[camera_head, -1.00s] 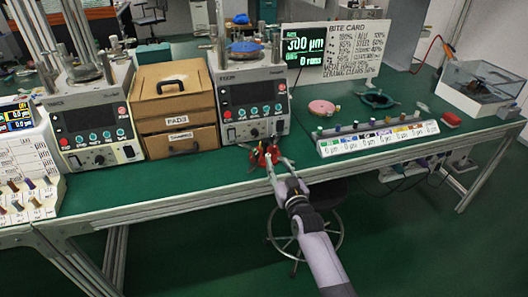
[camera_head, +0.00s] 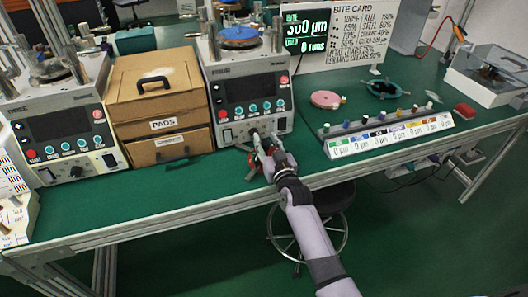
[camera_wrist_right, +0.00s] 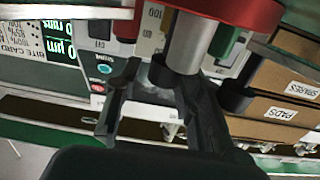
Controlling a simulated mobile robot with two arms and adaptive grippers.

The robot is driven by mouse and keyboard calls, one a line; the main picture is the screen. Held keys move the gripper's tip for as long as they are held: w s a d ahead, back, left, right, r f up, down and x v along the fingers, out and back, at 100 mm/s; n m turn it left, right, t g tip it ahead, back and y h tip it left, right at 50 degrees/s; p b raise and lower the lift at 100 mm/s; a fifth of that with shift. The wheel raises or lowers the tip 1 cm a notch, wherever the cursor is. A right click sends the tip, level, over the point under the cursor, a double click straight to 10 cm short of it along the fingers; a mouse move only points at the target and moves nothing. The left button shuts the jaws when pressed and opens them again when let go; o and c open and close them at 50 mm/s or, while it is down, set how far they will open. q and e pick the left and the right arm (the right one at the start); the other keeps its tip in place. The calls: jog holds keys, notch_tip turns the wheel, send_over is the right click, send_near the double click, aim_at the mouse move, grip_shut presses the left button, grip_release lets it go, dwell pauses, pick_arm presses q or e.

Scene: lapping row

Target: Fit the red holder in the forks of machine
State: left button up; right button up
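The red holder (camera_head: 264,146) is low in front of the middle lapping machine (camera_head: 250,98), by its front panel, partly covered by my right gripper (camera_head: 265,139). In the right wrist view the red holder (camera_wrist_right: 245,12) fills the top edge, with a thick steel cylinder by the fingers. The right gripper's fingers (camera_wrist_right: 148,68) converge and appear shut on the holder; the exact contact is hidden. Which posts are the forks is hard to tell. My left gripper is not in view.
A brown pads box (camera_head: 155,90) stands left of the machine, with another machine (camera_head: 65,125) beyond it. To the right are a labelled rack (camera_head: 390,138), a pink disc (camera_head: 325,99), a green ring (camera_head: 385,89) and a clear-lidded box (camera_head: 490,75). The front table strip is mostly clear.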

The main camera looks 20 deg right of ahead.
jog(key=shift+f, duration=0.4)
jog(key=shift+s+f, duration=0.15)
jog(key=c, duration=0.7)
grip_shut()
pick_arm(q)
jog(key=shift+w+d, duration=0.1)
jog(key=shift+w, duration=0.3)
